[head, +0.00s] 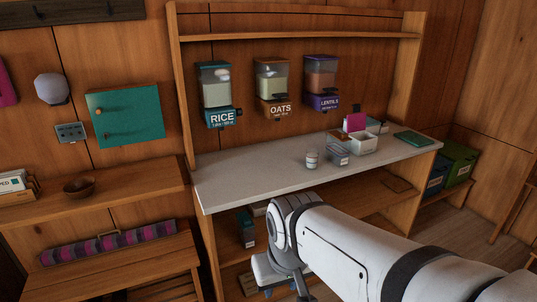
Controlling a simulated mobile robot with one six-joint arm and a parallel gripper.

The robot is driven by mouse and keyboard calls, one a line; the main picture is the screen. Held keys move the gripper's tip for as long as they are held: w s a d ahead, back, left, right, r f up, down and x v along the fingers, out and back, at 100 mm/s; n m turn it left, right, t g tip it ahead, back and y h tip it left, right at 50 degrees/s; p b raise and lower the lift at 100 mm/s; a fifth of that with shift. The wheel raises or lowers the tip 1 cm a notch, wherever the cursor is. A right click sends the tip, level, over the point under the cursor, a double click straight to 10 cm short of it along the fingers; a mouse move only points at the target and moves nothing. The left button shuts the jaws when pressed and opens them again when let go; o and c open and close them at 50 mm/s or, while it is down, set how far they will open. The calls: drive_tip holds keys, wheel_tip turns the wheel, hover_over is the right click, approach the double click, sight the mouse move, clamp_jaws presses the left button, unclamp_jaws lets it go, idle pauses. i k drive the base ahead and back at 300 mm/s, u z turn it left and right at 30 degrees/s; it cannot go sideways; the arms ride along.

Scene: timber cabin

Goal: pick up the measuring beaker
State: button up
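A small whitish cup with markings, which looks like the measuring beaker (312,158), stands upright on the pale counter (245,185) near its front edge. It is left of a small clear container (338,155). My arm reaches in from the lower right, below the counter's front edge, and bends downward at its near joint. The beaker stands clear of my arm, with nothing holding it. I cannot make out my gripper's fingers in the head view.
Dispensers for rice (216,92), oats (272,85) and lentils (321,82) hang above the counter. A white tray (362,147) with a magenta item (355,121) stands right of the beaker. A green flat item (413,138) lies farther right. The counter's left part is clear.

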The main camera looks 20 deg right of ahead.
sight(312, 159)
drive_tip(key=i, duration=0.85)
drive_tip(key=u, duration=0.05)
